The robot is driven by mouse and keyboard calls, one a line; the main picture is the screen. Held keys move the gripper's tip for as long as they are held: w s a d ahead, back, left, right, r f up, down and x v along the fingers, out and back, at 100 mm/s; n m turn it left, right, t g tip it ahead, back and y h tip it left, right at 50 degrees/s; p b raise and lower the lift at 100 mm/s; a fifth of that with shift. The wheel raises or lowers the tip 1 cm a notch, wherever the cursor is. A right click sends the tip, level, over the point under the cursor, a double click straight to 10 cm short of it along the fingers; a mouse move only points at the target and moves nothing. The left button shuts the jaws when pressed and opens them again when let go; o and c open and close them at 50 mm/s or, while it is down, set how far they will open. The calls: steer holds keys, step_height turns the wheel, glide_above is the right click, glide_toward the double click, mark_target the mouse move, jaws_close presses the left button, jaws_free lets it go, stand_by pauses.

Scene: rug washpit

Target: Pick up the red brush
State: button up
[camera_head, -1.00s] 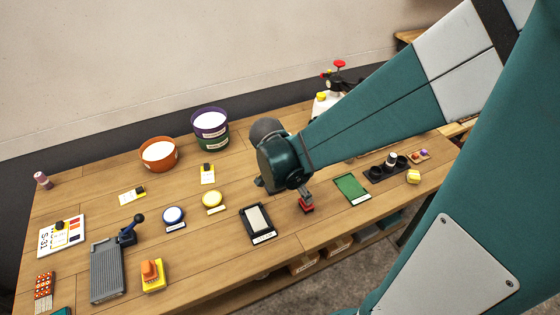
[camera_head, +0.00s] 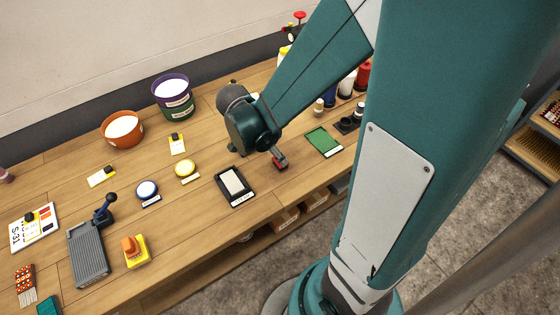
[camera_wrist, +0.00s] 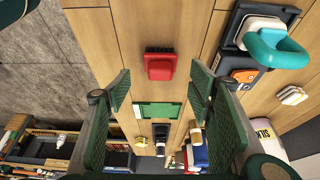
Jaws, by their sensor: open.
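The red brush (camera_head: 281,164) lies on the wooden table just beyond the lower right of my wrist in the head view, partly covered by a grey part. In the wrist view the red brush (camera_wrist: 160,67) shows as a red block with a dark bristle strip along its upper edge. My gripper (camera_wrist: 160,88) is open, with its two green fingers spread apart left and right. The brush appears between the fingers' lines, slightly above the tips in the picture, and nothing is held. In the head view my wrist hides most of the gripper.
A green tray (camera_head: 324,141) lies right of the brush, and a black tray with a white pad (camera_head: 235,186) lies to its lower left. Bare wood surrounds the brush.

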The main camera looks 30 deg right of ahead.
steer(key=shift+d+f, duration=0.1)
steer(key=shift+f, duration=0.15)
steer(key=shift+b+x, duration=0.7)
steer(key=shift+x, duration=1.95)
steer(key=shift+c, duration=0.3)
steer(key=c, duration=0.9)
